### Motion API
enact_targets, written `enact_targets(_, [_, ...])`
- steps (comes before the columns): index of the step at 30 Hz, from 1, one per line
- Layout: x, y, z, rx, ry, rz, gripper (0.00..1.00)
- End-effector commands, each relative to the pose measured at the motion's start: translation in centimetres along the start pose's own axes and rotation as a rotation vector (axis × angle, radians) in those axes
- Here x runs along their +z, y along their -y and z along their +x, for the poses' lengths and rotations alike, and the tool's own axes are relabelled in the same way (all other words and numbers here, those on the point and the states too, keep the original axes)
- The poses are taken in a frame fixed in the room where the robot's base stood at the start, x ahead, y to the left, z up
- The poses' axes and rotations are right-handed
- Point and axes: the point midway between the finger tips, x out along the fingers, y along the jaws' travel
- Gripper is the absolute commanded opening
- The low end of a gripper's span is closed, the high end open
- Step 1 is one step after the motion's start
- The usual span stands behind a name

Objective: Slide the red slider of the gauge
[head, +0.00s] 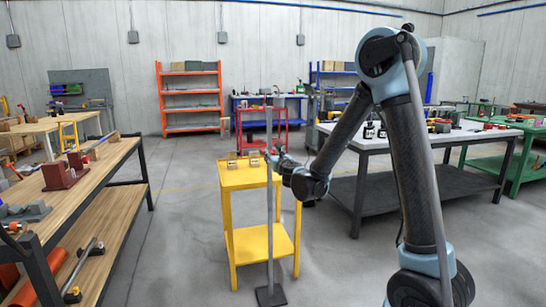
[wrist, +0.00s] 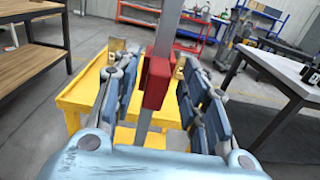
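The gauge is a tall grey upright post (head: 269,215) on a dark flat base (head: 271,296), standing on the floor in front of the yellow table. In the wrist view its post (wrist: 168,35) rises through the middle. The red slider (wrist: 156,82) is a block around the post. My gripper (wrist: 157,92) has its fingers spread on both sides of the slider, with a narrow gap showing on each side. In the head view my gripper (head: 274,160) is at the post, above the yellow tabletop's height, and the slider cannot be made out there.
The yellow table (head: 234,183) stands just behind the post, with small brass-coloured blocks (head: 231,160) on top. A wooden workbench (head: 92,178) is at the left. A grey-topped table (head: 440,140) is at the right. Open floor lies around the post's base.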

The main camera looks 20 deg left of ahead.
Motion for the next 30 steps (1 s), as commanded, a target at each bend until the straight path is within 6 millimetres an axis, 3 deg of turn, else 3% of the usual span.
enact_targets(6, [0.0,0.0,2.0,0.000,0.000,0.000,0.40])
enact_targets(17, [0.0,0.0,2.4,0.001,0.000,0.000,0.40])
enact_targets(23, [0.0,0.0,2.4,0.000,0.000,0.000,0.00])
enact_targets(30, [0.5,0.0,2.4,0.000,0.000,0.000,0.00])
